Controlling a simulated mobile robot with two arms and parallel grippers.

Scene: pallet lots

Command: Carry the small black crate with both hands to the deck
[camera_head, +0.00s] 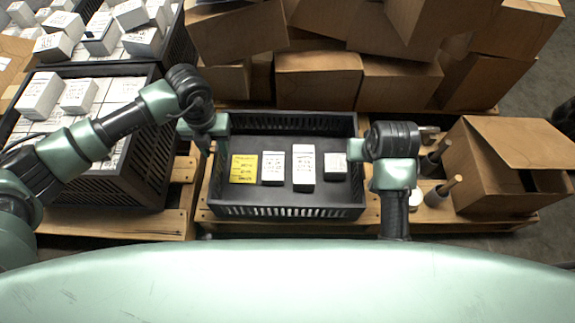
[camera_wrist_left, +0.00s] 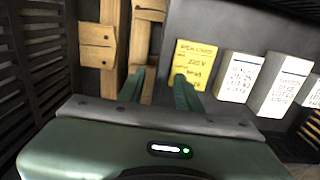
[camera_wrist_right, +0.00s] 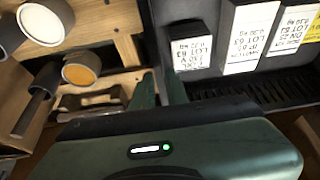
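The small black crate (camera_head: 288,211) stands on a wooden pallet at the middle of the head view. It holds a yellow-labelled box (camera_head: 243,168) and several white-labelled boxes in a row. My left gripper (camera_head: 211,137) is at the crate's left wall. In the left wrist view its fingers (camera_wrist_left: 157,82) are spread, one on each side of the wall, with a gap showing between. My right gripper (camera_head: 356,150) is at the right wall. In the right wrist view its fingers (camera_wrist_right: 160,82) are close together on the wall. The fingertips' contact is partly hidden.
Cardboard boxes (camera_head: 318,75) are piled right behind the crate. Larger black crates of white boxes (camera_head: 115,185) stand at the left.

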